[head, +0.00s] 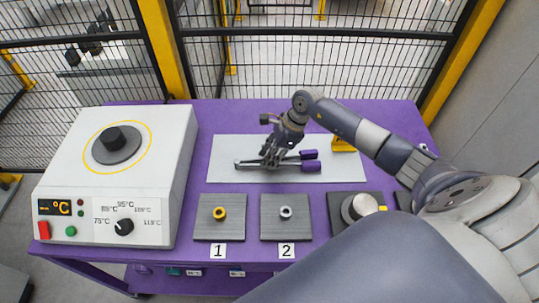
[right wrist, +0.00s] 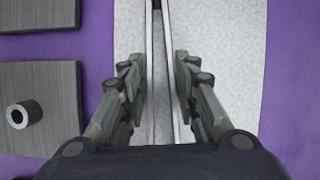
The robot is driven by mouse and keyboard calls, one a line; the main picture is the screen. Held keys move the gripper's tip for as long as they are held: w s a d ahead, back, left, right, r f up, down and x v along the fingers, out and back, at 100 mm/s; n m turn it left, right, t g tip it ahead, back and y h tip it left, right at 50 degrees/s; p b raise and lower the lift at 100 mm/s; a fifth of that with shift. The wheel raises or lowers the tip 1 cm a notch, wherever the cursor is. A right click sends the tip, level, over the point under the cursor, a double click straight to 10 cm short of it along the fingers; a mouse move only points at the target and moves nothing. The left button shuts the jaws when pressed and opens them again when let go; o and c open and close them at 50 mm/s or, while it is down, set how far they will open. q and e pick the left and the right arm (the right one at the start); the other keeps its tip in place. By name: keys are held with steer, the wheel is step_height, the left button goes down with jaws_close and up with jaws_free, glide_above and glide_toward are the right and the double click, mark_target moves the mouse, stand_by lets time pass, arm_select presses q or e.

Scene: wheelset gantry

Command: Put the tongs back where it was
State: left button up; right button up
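The tongs (head: 309,155) lie on a pale grey mat (head: 228,148) on the purple table, with dark purple handles to the right and grey metal arms running left. My right gripper (head: 270,158) is right over the metal arms and hides part of them in the head view. In the right wrist view the gripper (right wrist: 160,85) is open, its fingers on either side of the tongs' arms (right wrist: 158,70), with gaps on both sides. My left gripper is not in view.
A white heater box (head: 165,140) with a dial stands at the left. Two grey blocks with rings, labelled 1 (head: 219,228) and 2 (head: 286,228), sit in front of the mat. A yellow piece (head: 343,144) stands at the mat's back right. A mesh fence (head: 320,60) is behind.

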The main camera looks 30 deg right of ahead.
steer(key=o, duration=0.6)
steer(key=shift+f, duration=0.1)
steer(key=b+v, duration=0.2)
steer(key=v, duration=1)
